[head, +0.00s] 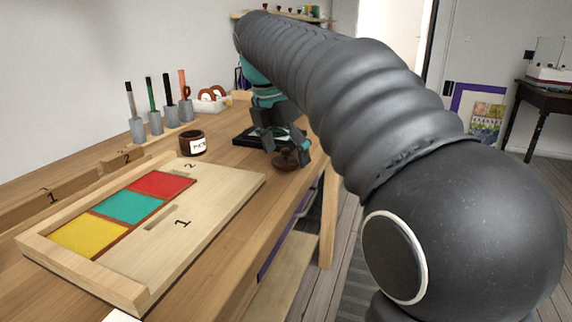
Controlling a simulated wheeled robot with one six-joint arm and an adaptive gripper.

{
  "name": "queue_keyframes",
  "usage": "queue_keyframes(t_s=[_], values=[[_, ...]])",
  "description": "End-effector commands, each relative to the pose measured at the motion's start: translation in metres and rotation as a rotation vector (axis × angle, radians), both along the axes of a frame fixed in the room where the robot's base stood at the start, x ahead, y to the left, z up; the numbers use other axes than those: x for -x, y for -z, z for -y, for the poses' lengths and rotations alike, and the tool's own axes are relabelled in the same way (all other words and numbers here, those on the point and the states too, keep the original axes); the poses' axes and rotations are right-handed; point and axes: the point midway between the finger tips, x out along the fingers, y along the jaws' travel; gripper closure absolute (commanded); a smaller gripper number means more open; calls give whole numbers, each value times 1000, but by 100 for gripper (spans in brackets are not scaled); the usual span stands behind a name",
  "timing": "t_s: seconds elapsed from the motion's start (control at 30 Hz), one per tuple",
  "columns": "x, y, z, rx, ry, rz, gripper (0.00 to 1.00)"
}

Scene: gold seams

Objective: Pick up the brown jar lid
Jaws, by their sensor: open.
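The brown jar lid (286,161) is a dark, rounded piece with a knob-like top. It sits near the right edge of the wooden workbench, in front of a dark tray. My gripper (286,149) points down over the lid with its fingers apart, one to the left of it and one to the right. The fingers look close around the lid's upper part; whether they touch it cannot be told. My arm comes in from the right and hides part of the bench behind.
A dark open jar (193,145) with a white label stands left of the gripper. The dark tray (246,138) lies just behind the lid. A wooden board (226,186) with yellow, green and red panels fills the front left. Several upright tools in grey holders (155,123) stand behind.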

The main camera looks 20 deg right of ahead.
Motion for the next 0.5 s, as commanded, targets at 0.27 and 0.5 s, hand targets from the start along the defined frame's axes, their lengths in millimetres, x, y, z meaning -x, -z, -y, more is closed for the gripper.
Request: queue_keyframes(t_s=[0.27,0.5], values=[[0,0,0,0,0,0,26],[0,0,0,0,0,0,67]])
